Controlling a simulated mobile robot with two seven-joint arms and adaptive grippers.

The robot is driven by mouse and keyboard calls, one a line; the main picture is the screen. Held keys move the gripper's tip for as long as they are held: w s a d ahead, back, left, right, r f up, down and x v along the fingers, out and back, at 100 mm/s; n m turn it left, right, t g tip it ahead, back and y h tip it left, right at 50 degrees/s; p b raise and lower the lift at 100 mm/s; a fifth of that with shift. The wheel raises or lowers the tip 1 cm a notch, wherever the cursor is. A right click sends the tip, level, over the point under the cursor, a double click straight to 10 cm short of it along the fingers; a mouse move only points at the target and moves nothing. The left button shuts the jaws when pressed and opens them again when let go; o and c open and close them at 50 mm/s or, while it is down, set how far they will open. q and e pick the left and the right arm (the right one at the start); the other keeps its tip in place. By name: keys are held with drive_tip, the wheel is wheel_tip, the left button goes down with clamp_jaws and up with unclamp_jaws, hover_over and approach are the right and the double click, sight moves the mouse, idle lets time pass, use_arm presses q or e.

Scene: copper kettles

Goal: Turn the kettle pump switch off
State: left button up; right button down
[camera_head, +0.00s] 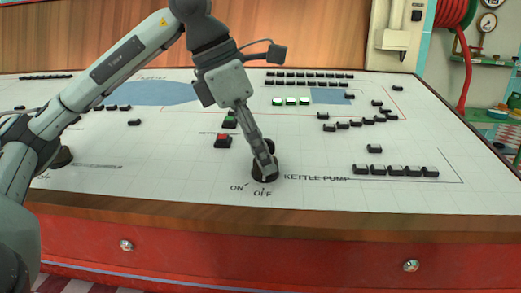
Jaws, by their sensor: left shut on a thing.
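The kettle pump switch (260,177) is a black round knob on the white panel, left of the "KETTLE PUMP" label. The marks "ON" and "OFF" are printed just below it. A small light mark on the knob's front points down, close to the "OFF" mark. My left gripper (264,167) reaches down from above and is shut on the knob. Its fingers cover the knob's upper part. My right gripper is not in view.
A red button (222,138) and a green button (230,119) stand just left of my left gripper. Several black switches (397,170) line the panel's right side. Another dark knob (62,157) is at the left. The panel's wooden front edge (300,226) lies below.

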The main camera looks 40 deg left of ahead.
use_arm(q)
drive_tip(key=o, duration=1.2)
drive_tip(key=shift+c, duration=0.2)
drive_tip(key=v, duration=1.2)
